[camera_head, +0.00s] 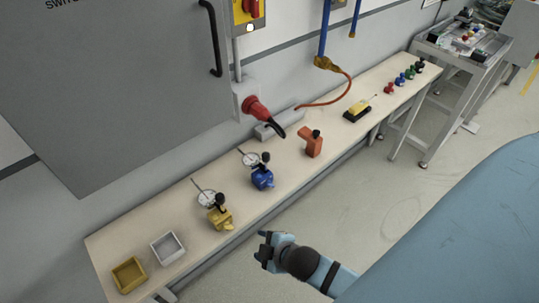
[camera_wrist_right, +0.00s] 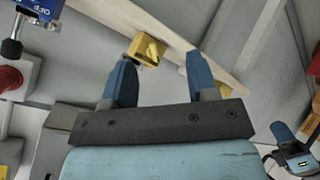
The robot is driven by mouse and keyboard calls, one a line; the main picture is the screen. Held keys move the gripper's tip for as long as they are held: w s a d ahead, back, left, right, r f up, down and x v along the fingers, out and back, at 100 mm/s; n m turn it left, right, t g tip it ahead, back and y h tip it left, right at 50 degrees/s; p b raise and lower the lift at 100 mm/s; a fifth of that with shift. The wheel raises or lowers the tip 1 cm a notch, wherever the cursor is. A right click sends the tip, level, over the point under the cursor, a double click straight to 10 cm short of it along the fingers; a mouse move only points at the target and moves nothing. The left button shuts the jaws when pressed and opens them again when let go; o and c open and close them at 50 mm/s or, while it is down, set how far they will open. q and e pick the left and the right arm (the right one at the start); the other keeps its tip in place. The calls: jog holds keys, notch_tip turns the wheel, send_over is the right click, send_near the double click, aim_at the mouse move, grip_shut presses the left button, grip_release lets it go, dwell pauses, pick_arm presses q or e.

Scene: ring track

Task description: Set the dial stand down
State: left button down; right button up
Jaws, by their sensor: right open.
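Two dial stands stand on the bench in the head view. The yellow dial stand (camera_head: 220,217) is nearer, and the blue dial stand (camera_head: 262,178) is farther along. Each has a round white dial and a dark knob. My right gripper (camera_head: 266,249) is off the bench's front edge, apart from both stands and nearest the yellow one. In the right wrist view its two blue fingers (camera_wrist_right: 162,80) are spread, with nothing between them. A yellow piece (camera_wrist_right: 147,50) shows beyond them at a pale ledge; I cannot tell whether it is the yellow stand.
A yellow tray (camera_head: 129,275) and a white tray (camera_head: 168,248) sit at the bench's near end. An orange block (camera_head: 313,145), a yellow device (camera_head: 357,111) and several small coloured pieces stand farther along. A grey cabinet (camera_head: 120,90) hangs over the bench (camera_head: 150,220).

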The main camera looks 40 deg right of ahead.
jog(key=s+m, duration=0.1)
jog(key=m, duration=0.1)
jog(key=s+m+y, duration=0.1)
jog(key=m, duration=0.2)
jog(key=s+a+m+t, duration=0.1)
jog(key=s+m, duration=0.1)
jog(key=m, duration=0.1)
jog(key=shift+s+f+y, duration=0.1)
jog(key=shift+f+y, duration=0.2)
jog(key=shift+f, duration=0.05)
